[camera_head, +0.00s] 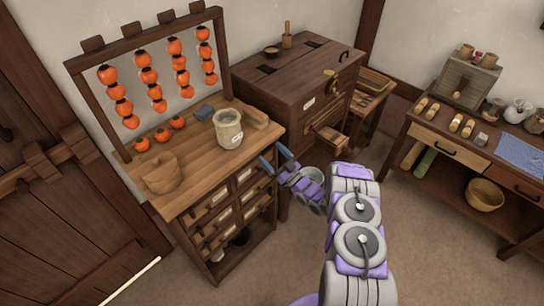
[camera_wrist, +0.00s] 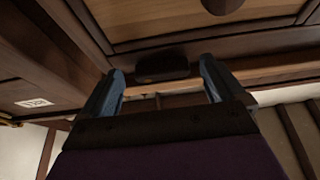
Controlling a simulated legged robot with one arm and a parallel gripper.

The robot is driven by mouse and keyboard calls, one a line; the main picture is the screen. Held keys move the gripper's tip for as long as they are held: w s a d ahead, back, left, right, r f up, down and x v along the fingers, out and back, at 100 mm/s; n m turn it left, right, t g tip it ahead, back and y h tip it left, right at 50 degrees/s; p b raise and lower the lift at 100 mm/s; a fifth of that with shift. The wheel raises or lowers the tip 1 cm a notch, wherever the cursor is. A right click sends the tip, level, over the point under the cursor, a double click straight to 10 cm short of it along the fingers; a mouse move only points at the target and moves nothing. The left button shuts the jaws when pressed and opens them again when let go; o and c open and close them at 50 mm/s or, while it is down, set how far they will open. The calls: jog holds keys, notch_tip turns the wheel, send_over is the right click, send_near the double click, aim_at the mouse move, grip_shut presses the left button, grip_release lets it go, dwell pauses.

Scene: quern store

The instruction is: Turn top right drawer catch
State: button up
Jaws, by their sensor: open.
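The wooden drawer cabinet (camera_head: 190,195) stands at the left in the head view, with small labelled drawers in its front. Its top right drawer (camera_head: 246,174) is just left of my gripper (camera_head: 274,158). My gripper has blue fingers, spread apart at the cabinet's upper right corner. In the wrist view my gripper (camera_wrist: 162,70) is open, and a small dark block (camera_wrist: 163,66), which looks like the catch, sits between the fingertips. I cannot tell whether the fingers touch it. A framed wooden panel (camera_wrist: 180,22) with a dark round knob (camera_wrist: 222,4) is beyond. The catch is not clear in the head view.
A dark chest (camera_head: 300,85) stands close behind my gripper. A side table (camera_head: 450,150) is at right. Floor between is mostly clear.

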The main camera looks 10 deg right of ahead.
jog(key=shift+w+a+r, duration=0.1)
jog(key=shift+w+a, duration=0.05)
jog(key=c, duration=1)
jog(key=n+g+y+p, duration=0.1)
jog(key=n+p, duration=0.1)
jog(key=shift+n, duration=0.4)
jog(key=shift+c, duration=0.2)
jog(key=shift+w+d+f+n+g+y+p, duration=0.1)
jog(key=shift+d+f+n+g+y+p, duration=0.15)
jog(key=shift+n+g+p, duration=0.4)
jog(key=shift+t, duration=0.35)
jog(key=o, duration=1)
jog(key=shift+o, duration=0.2)
